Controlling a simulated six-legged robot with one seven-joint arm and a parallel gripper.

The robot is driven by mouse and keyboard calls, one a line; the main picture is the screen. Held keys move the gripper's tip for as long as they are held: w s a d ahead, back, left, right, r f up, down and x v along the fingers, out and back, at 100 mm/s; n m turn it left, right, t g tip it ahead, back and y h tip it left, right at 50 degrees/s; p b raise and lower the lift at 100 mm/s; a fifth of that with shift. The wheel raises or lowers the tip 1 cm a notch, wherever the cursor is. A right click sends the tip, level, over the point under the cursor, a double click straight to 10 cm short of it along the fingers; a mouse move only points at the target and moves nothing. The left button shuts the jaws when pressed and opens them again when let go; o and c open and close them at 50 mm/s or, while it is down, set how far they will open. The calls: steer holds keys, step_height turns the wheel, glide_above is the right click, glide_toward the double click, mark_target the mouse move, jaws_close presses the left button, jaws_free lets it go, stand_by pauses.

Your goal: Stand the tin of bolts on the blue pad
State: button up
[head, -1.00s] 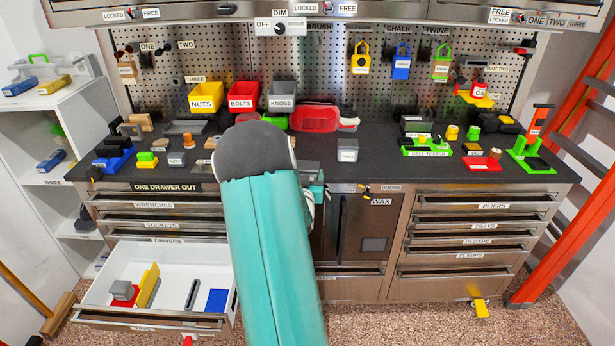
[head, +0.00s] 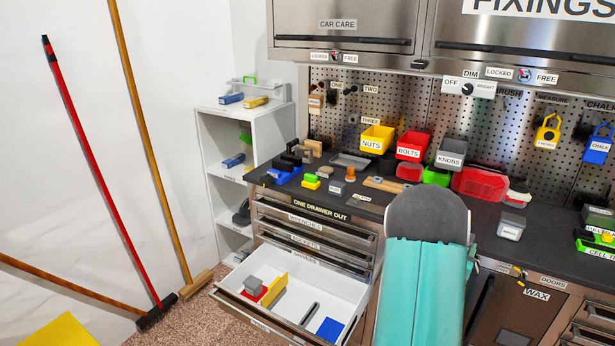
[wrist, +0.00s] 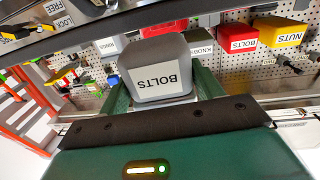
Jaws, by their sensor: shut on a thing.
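The tin of bolts (wrist: 158,72) is a grey tin labelled BOLTS, large in the middle of the wrist view. My gripper (wrist: 160,88) is shut on it, with a green finger on either side. The label appears upside down in that view. The blue pad (head: 329,330) lies flat at the right front of the open white drawer, in the head view. My teal arm hides the tin and most of the gripper in the head view. The gripper is well away from the pad.
The open drawer (head: 270,317) also holds a grey-and-red item (head: 253,286), a yellow piece (head: 275,290) and a dark slim piece (head: 310,314). Above it is a dark worktop (head: 340,196) with many small items. Brooms (head: 110,180) lean on the wall at left.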

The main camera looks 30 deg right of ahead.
steer(key=shift+s, duration=0.1)
steer(key=w+a+f+n+t+y, duration=0.3)
steer(key=w+a+f+n+t, duration=0.1)
steer(key=w+a, duration=0.8)
steer(key=w+a+f+n+t+y, duration=0.35)
steer(key=w+a, duration=0.65)
steer(key=a, duration=0.4)
steer(key=w+a+f+n+t+y, duration=0.1)
steer(key=a+f+n+y, duration=0.1)
steer(key=a, duration=0.8)
steer(key=w+a+f+n+t+y, duration=0.1)
steer(key=a+y, duration=0.3)
steer(key=a, duration=0.7)
steer(key=w+a+f+n+t+y, duration=0.1)
steer(key=w+a+f+n+y, duration=0.1)
steer(key=a, duration=0.9)
steer(key=shift+a+f+n+t+y, duration=0.2)
steer(key=shift+f+n+t+y, duration=0.3)
steer(key=shift+y, duration=0.55)
steer(key=shift+d+r, duration=0.1)
steer(key=shift+r, duration=0.05)
